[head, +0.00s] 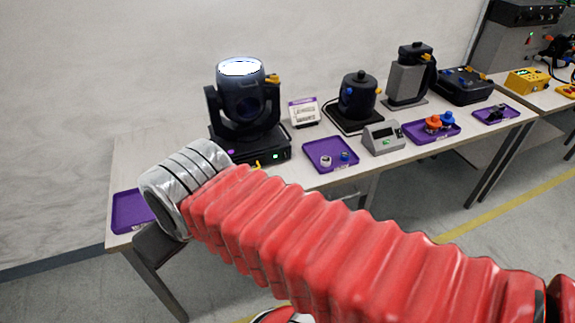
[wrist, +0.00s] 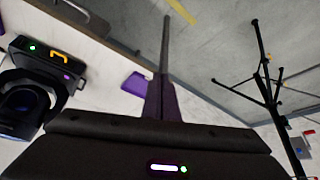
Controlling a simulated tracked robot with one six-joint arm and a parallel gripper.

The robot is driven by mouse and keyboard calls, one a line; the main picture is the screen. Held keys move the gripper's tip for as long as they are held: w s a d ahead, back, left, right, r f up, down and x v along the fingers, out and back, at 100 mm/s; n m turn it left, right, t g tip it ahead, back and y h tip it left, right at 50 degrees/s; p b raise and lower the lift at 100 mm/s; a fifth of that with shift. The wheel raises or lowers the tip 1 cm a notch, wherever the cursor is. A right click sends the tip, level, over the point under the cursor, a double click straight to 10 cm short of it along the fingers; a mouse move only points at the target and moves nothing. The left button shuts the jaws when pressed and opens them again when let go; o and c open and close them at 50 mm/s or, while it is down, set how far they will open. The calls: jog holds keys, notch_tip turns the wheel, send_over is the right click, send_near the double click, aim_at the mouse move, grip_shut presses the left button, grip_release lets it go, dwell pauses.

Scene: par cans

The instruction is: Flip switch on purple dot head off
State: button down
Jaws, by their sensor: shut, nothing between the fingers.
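The purple dot head (head: 240,100) is a black moving-head lamp on the left part of the table, its top face glowing white. Its base carries a purple dot (head: 230,152) and a lit green light (head: 276,156). In the wrist view the head (wrist: 25,75) is at the left, turned over, with an orange-yellow piece (wrist: 60,57) between the green light and purple dot; I cannot tell surely whether this is the switch. My gripper (wrist: 167,20) is shut and empty, pointing away from the head and apart from it.
Purple trays, one (head: 331,154) with small parts and one (head: 130,212) at the left end, lie on the table (head: 205,240). A grey box (head: 383,138) and other black devices (head: 358,100) stand to the right. A dark stand (wrist: 270,85) shows in the wrist view.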

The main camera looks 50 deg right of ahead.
jog(key=shift+w, duration=0.1)
jog(key=w+d+f+m+t+h, duration=0.1)
jog(key=w+d+f+h, duration=0.15)
jog(key=w+d, duration=0.45)
jog(key=w+d+f+m+t+h, duration=0.1)
jog(key=w+d+f, duration=0.25)
jog(key=d, duration=0.75)
jog(key=w+d+f+t+h, duration=0.1)
jog(key=w+d+f, duration=0.3)
jog(key=d, duration=0.5)
jog(key=s+d+f+t, duration=0.1)
jog(key=s+d+f, duration=0.1)
jog(key=d+f, duration=0.2)
jog(key=s+d+f+m+t+h, duration=0.1)
jog(key=s+d+f, duration=0.1)
jog(key=d, duration=0.3)
jog(key=s+d+f+m+t+h, duration=0.1)
jog(key=s+d+f, duration=0.2)
jog(key=d+f, duration=0.1)
jog(key=shift+d+f+t, duration=0.4)
jog(key=shift+f, duration=0.45)
jog(key=s, duration=0.2)
jog(key=s+d+f+m+t+h, duration=0.1)
jog(key=s, duration=0.1)
jog(key=s+f+m+h, duration=0.1)
jog(key=s, duration=0.1)
jog(key=shift+d+t, duration=0.25)
jog(key=shift+t, duration=0.05)
jog(key=shift+w, duration=0.2)
